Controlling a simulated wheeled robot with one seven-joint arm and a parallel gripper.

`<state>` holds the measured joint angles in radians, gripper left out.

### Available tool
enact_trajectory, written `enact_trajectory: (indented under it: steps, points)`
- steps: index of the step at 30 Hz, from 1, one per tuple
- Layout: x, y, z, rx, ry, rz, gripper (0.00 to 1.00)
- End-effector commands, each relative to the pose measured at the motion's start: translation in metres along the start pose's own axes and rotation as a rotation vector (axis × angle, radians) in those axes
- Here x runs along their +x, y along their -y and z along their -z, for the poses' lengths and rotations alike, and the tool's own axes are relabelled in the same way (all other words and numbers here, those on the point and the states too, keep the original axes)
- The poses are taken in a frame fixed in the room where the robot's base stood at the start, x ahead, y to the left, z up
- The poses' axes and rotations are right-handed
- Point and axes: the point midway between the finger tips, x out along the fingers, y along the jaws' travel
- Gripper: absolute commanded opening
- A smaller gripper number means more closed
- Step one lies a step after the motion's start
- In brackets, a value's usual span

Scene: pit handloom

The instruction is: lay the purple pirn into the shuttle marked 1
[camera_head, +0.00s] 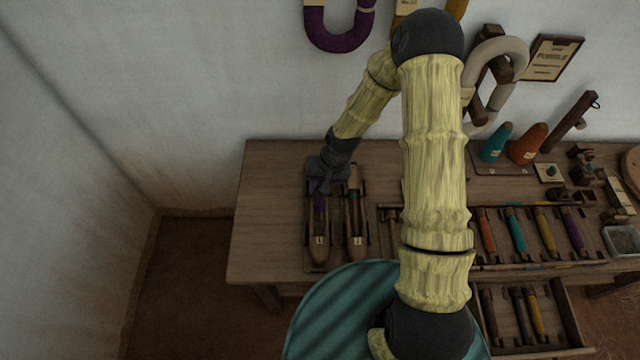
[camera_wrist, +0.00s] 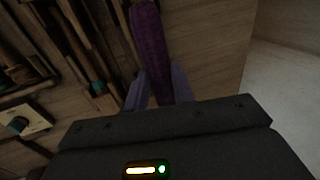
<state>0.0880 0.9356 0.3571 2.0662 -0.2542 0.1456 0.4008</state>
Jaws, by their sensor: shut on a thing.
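My gripper (camera_head: 320,185) is shut on the purple pirn (camera_wrist: 150,40), at the back end of the left shuttle (camera_head: 318,250). The pirn points away from the fingers in the wrist view; in the head view a short purple part shows over the shuttle's hollow. I cannot tell whether the pirn touches the shuttle. The left shuttle is brown and boat-shaped, with a small pale tag that seems to read 1. A second, similar shuttle (camera_head: 355,228) lies just to its right, its tag too small to read surely. My gripper hides the left shuttle's far end.
A rack right of my arm holds orange, teal, yellow and purple pirns (camera_head: 572,230). An open drawer (camera_head: 545,330) below holds several more. Cones (camera_head: 528,145) stand at the back right. The table's left end (camera_head: 268,215) is clear.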

Motion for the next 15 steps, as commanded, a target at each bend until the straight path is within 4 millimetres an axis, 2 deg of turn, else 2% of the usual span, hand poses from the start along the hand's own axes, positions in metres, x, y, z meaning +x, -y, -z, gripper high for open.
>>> enact_trajectory:
  steps: [15]
  points:
    - [0.043,-0.011,0.0,-0.001,0.0,0.0,0.02]
